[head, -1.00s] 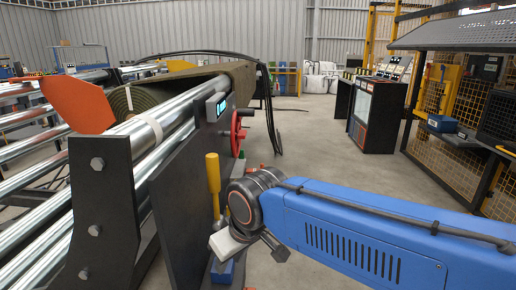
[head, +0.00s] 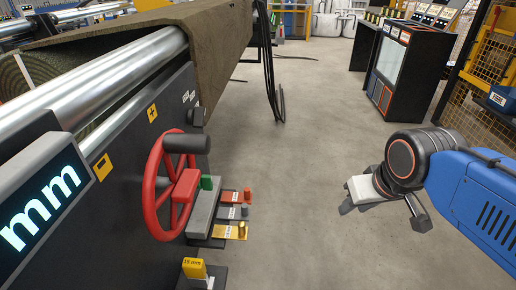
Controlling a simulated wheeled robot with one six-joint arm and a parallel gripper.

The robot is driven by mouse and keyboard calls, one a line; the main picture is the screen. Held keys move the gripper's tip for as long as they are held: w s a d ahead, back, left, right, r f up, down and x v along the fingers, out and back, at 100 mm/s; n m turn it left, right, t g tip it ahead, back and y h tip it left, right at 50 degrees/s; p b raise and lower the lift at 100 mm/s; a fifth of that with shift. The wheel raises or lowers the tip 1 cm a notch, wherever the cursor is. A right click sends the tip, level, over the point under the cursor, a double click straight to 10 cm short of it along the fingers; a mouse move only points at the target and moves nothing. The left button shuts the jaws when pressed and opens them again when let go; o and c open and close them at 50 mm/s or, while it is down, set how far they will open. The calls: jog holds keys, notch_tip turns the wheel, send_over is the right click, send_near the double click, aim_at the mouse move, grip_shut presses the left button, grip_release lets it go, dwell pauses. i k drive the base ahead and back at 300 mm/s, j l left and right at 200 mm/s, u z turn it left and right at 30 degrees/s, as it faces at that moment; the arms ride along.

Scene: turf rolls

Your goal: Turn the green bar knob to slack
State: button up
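A small green piece (head: 207,183), which looks like the green bar knob, stands on top of a grey block just right of the red handwheel. The wheel partly covers that area, and no slack marking is legible. My gripper (head: 372,205) hangs over open floor to the right, well apart from the green piece.
The red handwheel (head: 172,185) juts from the dark machine side. Several coloured tabs lie low beside it, with a yellow 15 mm block (head: 194,268) in front. Black cables (head: 270,75) hang behind. A black cabinet (head: 405,70) stands back right. Floor between is clear.

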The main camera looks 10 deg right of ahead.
aim_at(205, 183)
jog(key=i+l, duration=0.2)
jog(key=i, duration=0.2)
jog(key=i+l+z, duration=0.1)
jog(key=i, duration=0.3)
jog(key=i+l+u, duration=0.1)
jog(key=u, duration=0.2)
jog(key=l+u, duration=0.1)
jog(key=u, duration=0.2)
jog(key=k+j+u, duration=0.4)
jog(key=j+u, duration=0.2)
jog(key=l, duration=0.05)
